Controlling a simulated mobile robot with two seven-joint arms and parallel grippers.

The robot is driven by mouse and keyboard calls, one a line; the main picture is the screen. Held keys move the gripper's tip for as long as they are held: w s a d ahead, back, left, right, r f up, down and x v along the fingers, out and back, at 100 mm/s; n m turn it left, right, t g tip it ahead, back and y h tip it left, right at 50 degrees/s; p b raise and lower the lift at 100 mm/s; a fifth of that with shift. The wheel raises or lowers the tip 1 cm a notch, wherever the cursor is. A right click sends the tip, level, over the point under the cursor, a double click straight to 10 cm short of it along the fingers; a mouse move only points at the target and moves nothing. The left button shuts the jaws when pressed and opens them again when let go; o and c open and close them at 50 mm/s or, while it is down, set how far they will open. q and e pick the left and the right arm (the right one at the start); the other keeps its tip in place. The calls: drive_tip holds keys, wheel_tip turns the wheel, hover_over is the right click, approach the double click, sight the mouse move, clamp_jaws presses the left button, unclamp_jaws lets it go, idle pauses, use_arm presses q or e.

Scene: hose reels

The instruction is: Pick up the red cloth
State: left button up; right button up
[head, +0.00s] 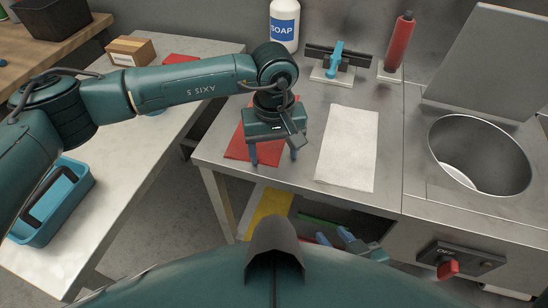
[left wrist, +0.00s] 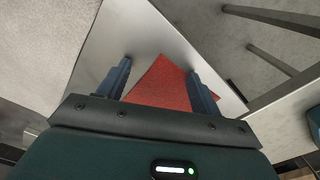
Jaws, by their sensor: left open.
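The red cloth (head: 238,149) lies flat near the left front corner of the steel counter in the head view. My left gripper (head: 273,157) is over it, pointing down, open and empty, and hides part of it. In the left wrist view the cloth (left wrist: 160,85) shows between the two blue fingers of the left gripper (left wrist: 160,68). I cannot tell whether the fingertips touch it. My right gripper (head: 334,236) is low at the bottom of the head view, partly hidden, its fingertips apart with nothing seen between them.
A white cloth (head: 347,147) lies right of the red cloth. Behind stand a soap bottle (head: 284,27), a squeegee-like tool (head: 334,62) and a red cylinder (head: 400,42). A sink basin (head: 480,150) is at right. A blue tub (head: 72,205) and cardboard box (head: 130,50) sit on the left bench.

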use_arm(q)
drive_tip(key=shift+s+f, duration=0.1)
drive_tip(key=shift+f, duration=0.05)
drive_tip(key=c, duration=1.3)
drive_tip(key=shift+r, duration=0.35)
clamp_jaws()
wheel_tip(320, 180, up, 12)
drive_tip(key=p, duration=0.5)
drive_tip(key=shift+f, duration=0.25)
wheel_tip(320, 180, up, 18)
drive_tip(key=p, duration=0.8)
